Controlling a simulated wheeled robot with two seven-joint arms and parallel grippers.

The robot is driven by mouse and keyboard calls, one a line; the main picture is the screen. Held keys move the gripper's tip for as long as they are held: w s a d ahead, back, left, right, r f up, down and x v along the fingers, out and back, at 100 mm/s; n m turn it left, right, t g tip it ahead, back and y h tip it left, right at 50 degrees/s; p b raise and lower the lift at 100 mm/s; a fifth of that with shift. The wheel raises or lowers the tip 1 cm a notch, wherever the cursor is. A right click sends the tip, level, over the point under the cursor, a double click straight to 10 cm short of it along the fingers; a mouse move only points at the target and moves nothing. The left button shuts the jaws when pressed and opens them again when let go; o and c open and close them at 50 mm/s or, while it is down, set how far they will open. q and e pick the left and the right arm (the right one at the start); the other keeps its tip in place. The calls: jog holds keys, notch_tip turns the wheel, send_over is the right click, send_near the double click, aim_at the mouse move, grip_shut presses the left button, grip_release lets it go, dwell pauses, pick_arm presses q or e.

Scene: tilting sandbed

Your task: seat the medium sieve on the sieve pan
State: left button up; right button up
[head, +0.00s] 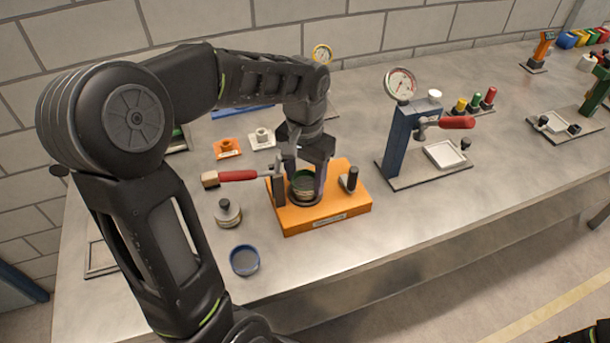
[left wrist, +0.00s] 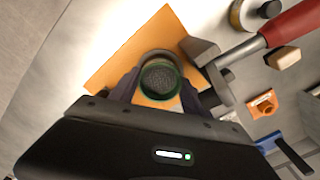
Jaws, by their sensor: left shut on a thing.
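A round sieve with a green rim and grey mesh (head: 303,183) is between the fingers of my left gripper (head: 306,190), which is shut on it. In the left wrist view the green-rimmed sieve (left wrist: 160,80) shows from above, between both fingers. It is upright over the orange base (head: 345,214), inside the clamp stand. A dark round rim (head: 305,202) shows just below it, perhaps the sieve pan; the fingers and sieve hide most of it. I cannot tell whether the sieve rests fully on it.
A red-handled clamp lever (head: 238,176) reaches left from the orange base, and a dark post (head: 349,180) stands at its right. A blue-rimmed sieve (head: 244,260) and a knobbed round weight (head: 228,212) stand in front left. A blue gauge press (head: 400,140) stands right.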

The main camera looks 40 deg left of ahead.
pick_arm(q)
jog(key=o, duration=1.5)
jog(key=shift+c, duration=0.2)
notch_tip(320, 180, up, 8)
jog(key=shift+b, duration=0.45)
jog(key=shift+f, duration=0.1)
